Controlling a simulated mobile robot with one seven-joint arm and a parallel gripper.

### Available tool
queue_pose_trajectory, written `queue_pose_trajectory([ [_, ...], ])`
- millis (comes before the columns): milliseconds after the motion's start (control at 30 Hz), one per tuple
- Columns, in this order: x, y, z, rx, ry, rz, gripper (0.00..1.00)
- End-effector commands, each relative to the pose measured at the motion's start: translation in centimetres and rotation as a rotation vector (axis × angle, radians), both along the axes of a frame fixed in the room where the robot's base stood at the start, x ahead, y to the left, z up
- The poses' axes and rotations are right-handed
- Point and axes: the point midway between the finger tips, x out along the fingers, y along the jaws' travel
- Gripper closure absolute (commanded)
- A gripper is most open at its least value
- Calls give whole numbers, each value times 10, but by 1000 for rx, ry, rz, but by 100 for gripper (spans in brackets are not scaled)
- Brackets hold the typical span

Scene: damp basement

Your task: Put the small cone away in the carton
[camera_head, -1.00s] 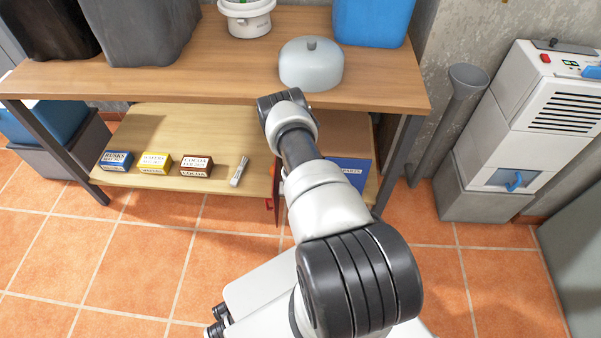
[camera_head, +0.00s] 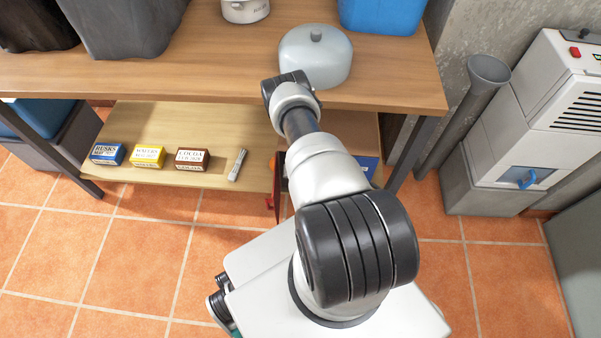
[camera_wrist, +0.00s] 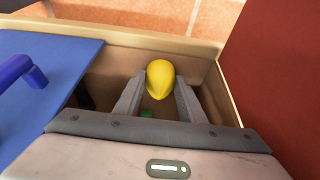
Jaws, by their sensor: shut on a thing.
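In the wrist view, my gripper (camera_wrist: 155,95) is shut on a smooth yellow piece (camera_wrist: 160,78), rounded at the top and tapering downward, which looks like the small cone. The fingers and the piece are over or inside a brown-walled open box with a pale rim (camera_wrist: 125,30), which looks like the carton. Whether the piece touches the bottom is hidden. A blue panel with a blue handle (camera_wrist: 45,85) covers the left side. In the head view, my arm hides my gripper and the cone; part of a blue box face (camera_head: 369,166) shows on the lower shelf.
A red panel (camera_wrist: 275,60) stands close on the right in the wrist view. Several small boxes, including a cocoa box (camera_head: 192,159), and a pale stick (camera_head: 237,165) lie on the lower shelf. A grey domed lid (camera_head: 315,60) sits on the tabletop above.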

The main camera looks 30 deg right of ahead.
Motion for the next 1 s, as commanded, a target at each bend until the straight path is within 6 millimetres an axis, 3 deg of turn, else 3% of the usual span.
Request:
queue_pose_trajectory([
  [300, 1, 0, -2, -1, -2, 0, 89],
  [333, 1, -1, -2, -1, -2, -1, 62],
  [433, 2, -1, -2, -1, -2, -1, 45],
  [767, 1, 0, 0, -1, -2, 0, 45],
  [1000, -8, 7, 37, -1, -1, 0, 45],
])
